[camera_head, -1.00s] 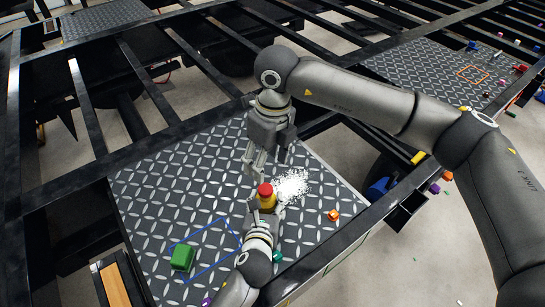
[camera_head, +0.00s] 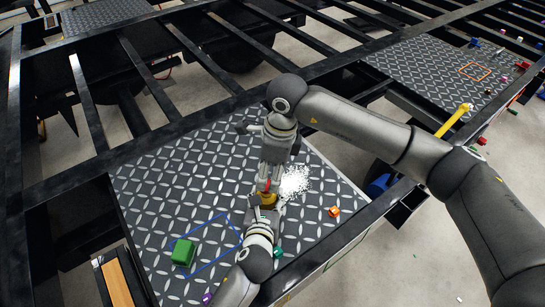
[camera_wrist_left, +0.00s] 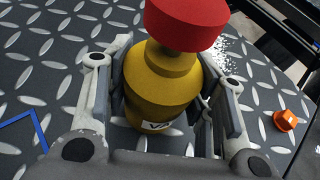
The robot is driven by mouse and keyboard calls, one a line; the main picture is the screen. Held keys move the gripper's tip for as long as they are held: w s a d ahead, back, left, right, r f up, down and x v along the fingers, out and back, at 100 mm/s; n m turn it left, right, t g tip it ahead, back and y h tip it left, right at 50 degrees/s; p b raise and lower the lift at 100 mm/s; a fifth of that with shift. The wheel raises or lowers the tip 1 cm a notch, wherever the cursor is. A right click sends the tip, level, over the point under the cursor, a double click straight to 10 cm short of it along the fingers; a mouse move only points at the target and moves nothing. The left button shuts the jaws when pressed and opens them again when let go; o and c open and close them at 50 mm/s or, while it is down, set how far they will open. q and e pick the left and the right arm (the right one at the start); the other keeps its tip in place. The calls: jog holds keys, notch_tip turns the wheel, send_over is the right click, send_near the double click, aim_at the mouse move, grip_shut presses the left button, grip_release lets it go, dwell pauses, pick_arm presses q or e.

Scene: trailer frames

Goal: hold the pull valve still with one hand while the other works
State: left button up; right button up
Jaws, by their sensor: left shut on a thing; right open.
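The pull valve has a yellow body (camera_wrist_left: 160,88) and a red knob (camera_wrist_left: 188,22) on top in the left wrist view. In the head view its yellow body (camera_head: 268,200) stands over the patterned metal plate, mostly covered by my grippers. My left gripper (camera_wrist_left: 160,105) is shut around the yellow body, one finger on each side. My right gripper (camera_head: 265,186) comes from above and is open at the red knob, with its fingers around or just beside it; contact cannot be told.
White granules (camera_head: 294,181) lie right of the valve. An orange piece (camera_head: 333,211) and a green block (camera_head: 183,252) by a blue outline (camera_head: 222,257) lie on the plate (camera_head: 150,190). Black frame beams (camera_head: 95,170) surround it. A yellow bar (camera_head: 453,121) lies behind my right arm.

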aim_at(267, 183)
jog(key=f, duration=0.4)
jog(key=a+f, duration=0.1)
jog(key=shift+f, duration=0.4)
jog(key=shift+c, duration=0.2)
jog(key=c, duration=1.1)
jog(key=shift+o, duration=0.2)
jog(key=shift+w+r, duration=0.1)
jog(key=shift+r, duration=0.9)
jog(key=o, duration=1.1)
jog(key=shift+c, duration=0.2)
jog(key=shift+d+r, duration=0.1)
